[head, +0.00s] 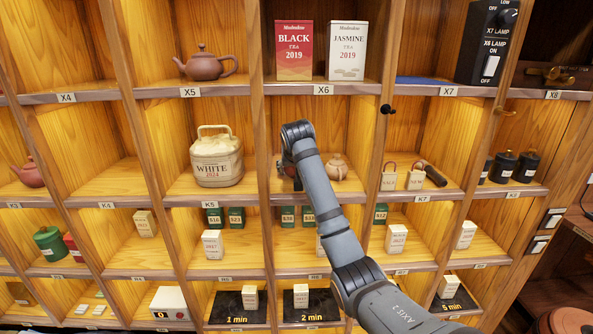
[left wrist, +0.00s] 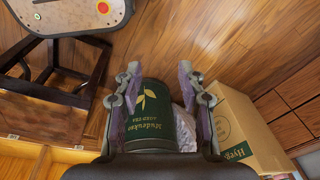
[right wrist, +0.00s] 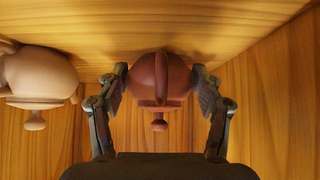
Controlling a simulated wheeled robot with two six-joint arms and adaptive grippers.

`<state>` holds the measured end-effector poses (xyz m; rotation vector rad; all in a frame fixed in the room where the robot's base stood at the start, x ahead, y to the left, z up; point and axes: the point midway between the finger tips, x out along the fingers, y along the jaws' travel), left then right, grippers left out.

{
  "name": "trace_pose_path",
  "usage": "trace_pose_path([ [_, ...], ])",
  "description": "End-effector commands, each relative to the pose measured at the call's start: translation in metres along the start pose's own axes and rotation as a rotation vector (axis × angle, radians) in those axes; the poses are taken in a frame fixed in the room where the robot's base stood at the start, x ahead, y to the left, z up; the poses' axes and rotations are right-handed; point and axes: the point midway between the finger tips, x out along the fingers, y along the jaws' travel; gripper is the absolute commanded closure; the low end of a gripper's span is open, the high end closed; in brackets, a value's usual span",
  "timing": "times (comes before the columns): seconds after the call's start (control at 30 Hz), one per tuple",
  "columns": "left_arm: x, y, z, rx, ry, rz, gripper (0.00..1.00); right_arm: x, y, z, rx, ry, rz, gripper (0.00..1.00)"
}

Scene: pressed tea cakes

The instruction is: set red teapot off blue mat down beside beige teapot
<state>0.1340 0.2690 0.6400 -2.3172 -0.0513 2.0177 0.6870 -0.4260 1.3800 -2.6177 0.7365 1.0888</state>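The red teapot (right wrist: 146,80) is between the two fingers of my right gripper (right wrist: 160,75) in the right wrist view, with the pads against both sides of its body. It looks level with the shelf floor; whether it bears on it I cannot tell. In the head view my right arm mostly hides it. The beige teapot (head: 337,169) stands just right of it in the same compartment, and also shows in the right wrist view (right wrist: 38,75), apart from the red one. The blue mat (head: 420,81) lies bare on the shelf above. My left gripper (left wrist: 158,75) is open, pointing at the floor.
Compartment dividers and the K6 shelf edge (head: 312,197) frame the teapots. A green tin (left wrist: 150,125) and a cardboard box (left wrist: 235,130) appear below my left gripper.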

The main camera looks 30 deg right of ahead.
Motion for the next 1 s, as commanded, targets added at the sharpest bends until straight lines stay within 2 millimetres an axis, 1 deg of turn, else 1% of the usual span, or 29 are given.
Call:
trace_pose_path([
  [0.03, 0.000, 0.003, 0.001, -0.002, -0.003, 0.004, 0.60, 0.002, 0.000, 0.002, -0.001, -0.006, 0.001, 0.26],
  [0.13, 0.000, 0.003, 0.012, -0.001, -0.019, 0.003, 0.60, 0.001, 0.000, 0.002, -0.001, -0.005, 0.000, 0.12],
  [0.17, 0.000, 0.002, 0.017, 0.000, -0.026, 0.002, 0.60, 0.001, 0.000, 0.002, -0.001, -0.004, 0.000, 0.11],
  [0.23, -0.001, -0.002, 0.030, 0.003, -0.045, -0.003, 0.60, 0.001, 0.000, 0.002, -0.001, -0.004, 0.000, 0.11],
  [0.33, -0.002, -0.007, 0.041, 0.006, -0.063, -0.008, 0.60, 0.001, 0.000, 0.001, -0.001, -0.003, 0.000, 0.11],
  [0.47, -0.001, -0.008, 0.041, 0.007, -0.062, -0.009, 0.60, 0.000, 0.000, 0.001, -0.001, -0.002, -0.001, 0.11],
  [0.57, 0.005, -0.007, 0.036, 0.006, -0.053, -0.009, 0.60, -0.008, -0.001, 0.001, 0.000, 0.001, -0.002, 0.11],
  [0.67, 0.017, -0.006, 0.027, 0.005, -0.038, -0.008, 0.60, -0.027, -0.001, 0.003, 0.000, 0.004, -0.003, 0.11],
  [0.73, 0.025, -0.005, 0.023, 0.005, -0.029, -0.008, 0.60, -0.045, -0.002, 0.003, 0.001, 0.005, -0.005, 0.11],
  [0.9, 0.041, -0.003, 0.025, 0.004, -0.028, -0.007, 0.60, -0.092, -0.001, 0.003, 0.001, 0.004, -0.005, 0.11],
  [0.93, 0.019, -0.004, 0.023, 0.004, -0.031, -0.006, 0.60, -0.103, 0.000, -0.006, -0.001, -0.001, 0.000, 0.11],
  [1.0, 0.005, -0.004, 0.024, 0.004, -0.035, -0.005, 0.60, -0.111, -0.001, -0.006, -0.002, -0.003, 0.001, 0.11],
])
